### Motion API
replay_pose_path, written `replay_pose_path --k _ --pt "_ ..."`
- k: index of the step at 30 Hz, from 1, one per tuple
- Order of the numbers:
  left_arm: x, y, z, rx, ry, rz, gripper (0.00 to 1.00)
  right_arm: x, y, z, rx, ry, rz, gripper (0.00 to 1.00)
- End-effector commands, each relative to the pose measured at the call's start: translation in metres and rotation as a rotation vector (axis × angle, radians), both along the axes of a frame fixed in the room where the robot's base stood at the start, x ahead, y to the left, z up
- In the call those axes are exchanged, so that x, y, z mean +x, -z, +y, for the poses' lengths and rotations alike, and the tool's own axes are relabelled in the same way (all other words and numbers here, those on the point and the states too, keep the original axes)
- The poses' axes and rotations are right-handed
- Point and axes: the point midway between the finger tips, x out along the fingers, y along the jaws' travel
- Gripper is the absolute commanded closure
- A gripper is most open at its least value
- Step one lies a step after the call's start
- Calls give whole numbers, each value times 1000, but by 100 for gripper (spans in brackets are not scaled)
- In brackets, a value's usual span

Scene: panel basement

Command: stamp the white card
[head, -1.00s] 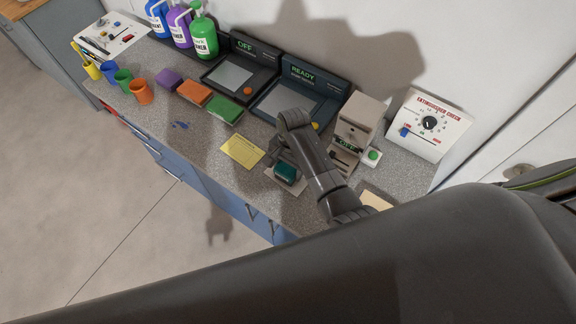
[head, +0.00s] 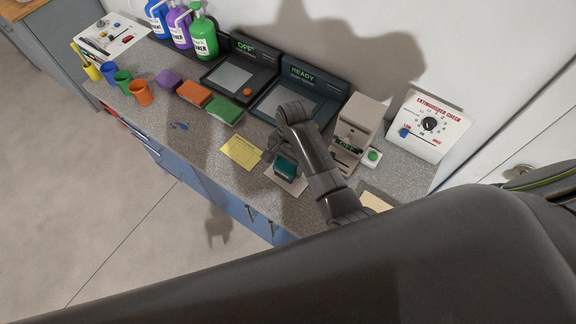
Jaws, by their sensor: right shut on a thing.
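The white card (head: 292,186) lies flat on the speckled counter near its front edge, partly covered in this view by a teal stamp (head: 287,167). My right gripper (head: 274,155) reaches down from the right and is shut on the teal stamp. The stamp is over the card. I cannot tell whether its underside touches the card, and no mark shows on the part of the card in view. The fingers are small and partly hidden by my right arm. My left gripper is not in view.
A yellow card (head: 241,152) lies left of the white card. Behind stand a tray unit reading READY (head: 305,80), another tray unit (head: 238,73) and a beige machine (head: 357,125). Coloured blocks (head: 194,94) and cups (head: 141,93) are farther left. The counter's front edge is close.

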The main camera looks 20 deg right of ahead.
Motion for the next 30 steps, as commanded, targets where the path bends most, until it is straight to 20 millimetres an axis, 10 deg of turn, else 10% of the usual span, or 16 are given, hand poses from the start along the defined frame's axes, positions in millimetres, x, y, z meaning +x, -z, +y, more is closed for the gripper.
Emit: replay_pose_path --k 30 --pt "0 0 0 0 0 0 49 1 -41 0 0 0 -1 55"
